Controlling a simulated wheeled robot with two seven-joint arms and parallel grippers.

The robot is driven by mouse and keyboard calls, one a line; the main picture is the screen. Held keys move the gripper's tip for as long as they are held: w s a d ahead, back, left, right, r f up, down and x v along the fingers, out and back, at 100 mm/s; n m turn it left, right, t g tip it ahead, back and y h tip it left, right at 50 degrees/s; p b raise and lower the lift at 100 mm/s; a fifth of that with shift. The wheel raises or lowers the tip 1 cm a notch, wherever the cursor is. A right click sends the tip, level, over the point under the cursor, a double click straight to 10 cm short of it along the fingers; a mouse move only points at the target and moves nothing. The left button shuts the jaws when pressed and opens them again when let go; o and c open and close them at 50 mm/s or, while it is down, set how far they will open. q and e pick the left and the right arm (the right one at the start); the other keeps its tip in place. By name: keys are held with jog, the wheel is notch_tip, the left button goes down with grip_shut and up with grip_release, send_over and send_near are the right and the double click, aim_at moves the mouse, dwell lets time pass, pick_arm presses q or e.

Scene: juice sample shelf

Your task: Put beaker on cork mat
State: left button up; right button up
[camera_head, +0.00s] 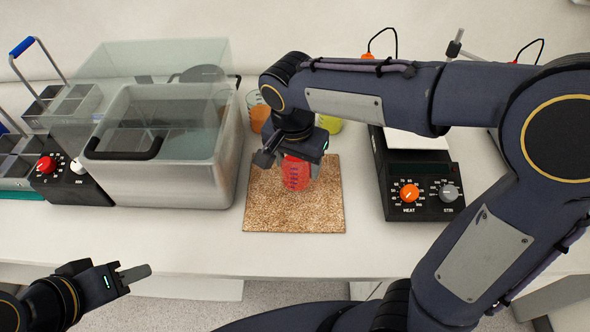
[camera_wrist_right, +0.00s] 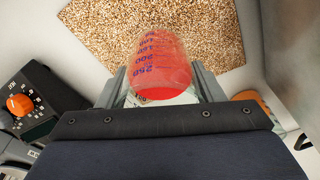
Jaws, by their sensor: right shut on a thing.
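A beaker of red liquid (camera_head: 296,174) with blue volume marks is over the cork mat (camera_head: 268,214), near its middle. My right gripper (camera_head: 290,158) is shut on this beaker from behind and above. In the right wrist view the red beaker (camera_wrist_right: 160,68) sits between the fingers, with the cork mat (camera_wrist_right: 100,25) beyond it. The beaker looks upright; I cannot tell whether its base touches the mat. My left gripper (camera_head: 134,273) is empty at the lower left, in front of the table; its finger gap is not clear.
A clear water bath (camera_head: 165,185) stands left of the mat, and a hot plate (camera_head: 425,190) with knobs stands to the right. An orange beaker (camera_head: 258,115) and a yellow one (camera_head: 330,124) stand behind my right gripper. The mat's front part is bare.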

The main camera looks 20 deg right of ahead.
jog(key=shift+w+a+f, duration=0.1)
jog(key=shift+w+f, duration=0.05)
jog(key=shift+f, duration=0.75)
jog(key=shift+w+f, duration=0.1)
jog(key=shift+f, duration=0.8)
jog(key=shift+f, duration=0.15)
jog(key=o, duration=1.1)
jog(key=shift+o, duration=0.2)
notch_tip(320, 180, up, 12)
jog(key=s+a, duration=0.1)
jog(key=n+t+y, duration=0.4)
jog(key=n+y, duration=0.1)
jog(key=n, duration=0.1)
send_near(295, 173)
jog(key=s+d+f, duration=0.7)
jog(key=s+f, duration=0.1)
jog(key=shift+s+a+f+t+p, duration=0.15)
jog(key=shift+s+f+t+p, duration=0.15)
jog(key=shift+f, duration=0.2)
